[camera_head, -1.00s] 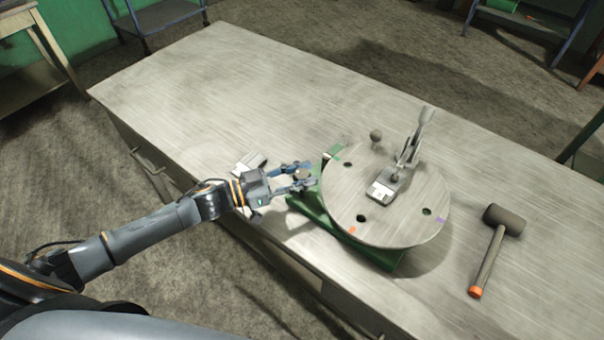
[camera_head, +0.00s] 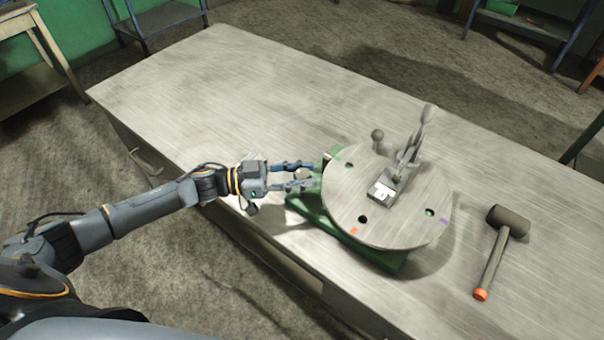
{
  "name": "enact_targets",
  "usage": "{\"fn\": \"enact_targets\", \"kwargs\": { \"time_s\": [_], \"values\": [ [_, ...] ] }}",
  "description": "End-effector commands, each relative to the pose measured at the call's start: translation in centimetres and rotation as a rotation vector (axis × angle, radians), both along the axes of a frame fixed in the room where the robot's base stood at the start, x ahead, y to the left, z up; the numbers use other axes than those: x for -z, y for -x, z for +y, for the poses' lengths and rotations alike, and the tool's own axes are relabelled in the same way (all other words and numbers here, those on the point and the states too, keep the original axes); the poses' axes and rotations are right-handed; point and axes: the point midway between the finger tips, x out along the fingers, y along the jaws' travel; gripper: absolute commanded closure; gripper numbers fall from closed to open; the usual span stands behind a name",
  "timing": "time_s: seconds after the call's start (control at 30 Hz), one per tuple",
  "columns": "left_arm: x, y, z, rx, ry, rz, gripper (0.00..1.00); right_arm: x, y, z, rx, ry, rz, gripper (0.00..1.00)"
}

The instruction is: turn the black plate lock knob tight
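My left gripper (camera_head: 308,174) reaches in from the left, just beside the left edge of the round grey plate (camera_head: 395,225). Its two fingers are spread apart, one on each side of a small round knob (camera_head: 303,173), which looks like the plate lock knob. The knob is partly hidden by the fingers, and I cannot tell whether they press on it. The plate lies on a green base (camera_head: 345,237). My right gripper is not in view.
A toggle clamp (camera_head: 408,165) stands on the plate, with a dark ball knob (camera_head: 377,135) near the plate's far edge. A mallet (camera_head: 495,250) lies right of the plate. The back left of the workbench (camera_head: 215,90) is clear.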

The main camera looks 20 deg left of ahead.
Motion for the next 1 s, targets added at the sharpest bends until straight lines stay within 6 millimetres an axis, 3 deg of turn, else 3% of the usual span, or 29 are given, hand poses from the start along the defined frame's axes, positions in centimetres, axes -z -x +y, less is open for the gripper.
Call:
{"fn": "enact_targets", "kwargs": {
  "time_s": [0.03,0.1,0.13,0.53,1.0],
  "values": [
    [0.2,0.0,0.0,-0.001,-0.002,0.002,0.58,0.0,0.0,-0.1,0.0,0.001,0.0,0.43],
    [0.1,0.0,0.0,-0.001,-0.001,0.002,0.44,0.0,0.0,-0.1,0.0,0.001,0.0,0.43],
    [0.1,0.0,0.0,-0.001,-0.001,0.002,0.43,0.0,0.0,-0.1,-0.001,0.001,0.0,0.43],
    [0.1,0.3,0.7,-0.002,-0.002,0.003,0.43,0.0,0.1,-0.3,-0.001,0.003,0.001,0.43],
    [0.2,4.1,9.0,-0.001,-0.003,0.005,0.43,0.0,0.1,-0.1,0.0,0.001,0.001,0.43]
  ]
}}
